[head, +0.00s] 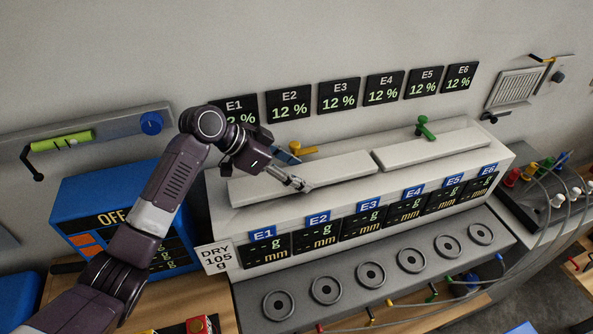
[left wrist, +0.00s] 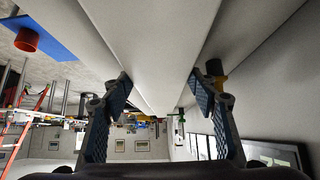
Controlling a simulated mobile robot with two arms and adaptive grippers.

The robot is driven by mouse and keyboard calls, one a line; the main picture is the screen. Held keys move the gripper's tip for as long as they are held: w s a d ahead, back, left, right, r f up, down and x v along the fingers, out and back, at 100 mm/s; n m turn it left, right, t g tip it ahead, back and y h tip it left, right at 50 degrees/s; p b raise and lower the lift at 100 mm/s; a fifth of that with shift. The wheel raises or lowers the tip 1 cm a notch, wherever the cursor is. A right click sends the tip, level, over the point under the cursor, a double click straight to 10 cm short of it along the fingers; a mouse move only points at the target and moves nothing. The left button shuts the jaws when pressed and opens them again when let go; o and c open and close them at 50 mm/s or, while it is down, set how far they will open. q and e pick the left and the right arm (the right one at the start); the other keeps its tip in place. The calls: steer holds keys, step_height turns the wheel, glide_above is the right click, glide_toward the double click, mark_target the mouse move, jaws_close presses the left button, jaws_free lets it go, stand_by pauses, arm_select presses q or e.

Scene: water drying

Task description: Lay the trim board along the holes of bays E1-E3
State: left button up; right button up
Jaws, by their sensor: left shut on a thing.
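The trim board appears to be the long pale board (head: 347,170) on the top of the grey machine housing, behind the E1–E3 labels. My left gripper (head: 298,184) is at its front edge near the middle and is shut on it. In the left wrist view the gripper's two fingers (left wrist: 162,92) are on either side of a long pale board (left wrist: 150,45). I cannot tell whether the board rests fully on the housing. The bays' round rings with dark central holes, such as the E1 ring (head: 278,305), lie uncovered on the lower front ledge. My right gripper is not in view.
A second pale board (head: 445,143) lies to the right on the housing. A yellow handle (head: 303,149) and a green handle (head: 424,128) stand behind the boards. A blue box marked OFF (head: 110,217) is at left. Cables (head: 545,235) hang at right.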

arm_select(q)
steer(key=shift+f, duration=0.25)
steer(key=o, duration=1.1)
steer(key=shift+r, duration=0.1)
steer(key=shift+r, duration=0.35)
steer(key=b+v, duration=0.2)
steer(key=v, duration=0.8)
steer(key=shift+a+r+b, duration=0.2)
steer(key=shift+a+b, duration=0.15)
steer(key=shift+a, duration=0.05)
steer(key=shift+s+a+r, duration=0.2)
steer(key=shift+a+r, duration=0.1)
steer(key=shift+r, duration=0.1)
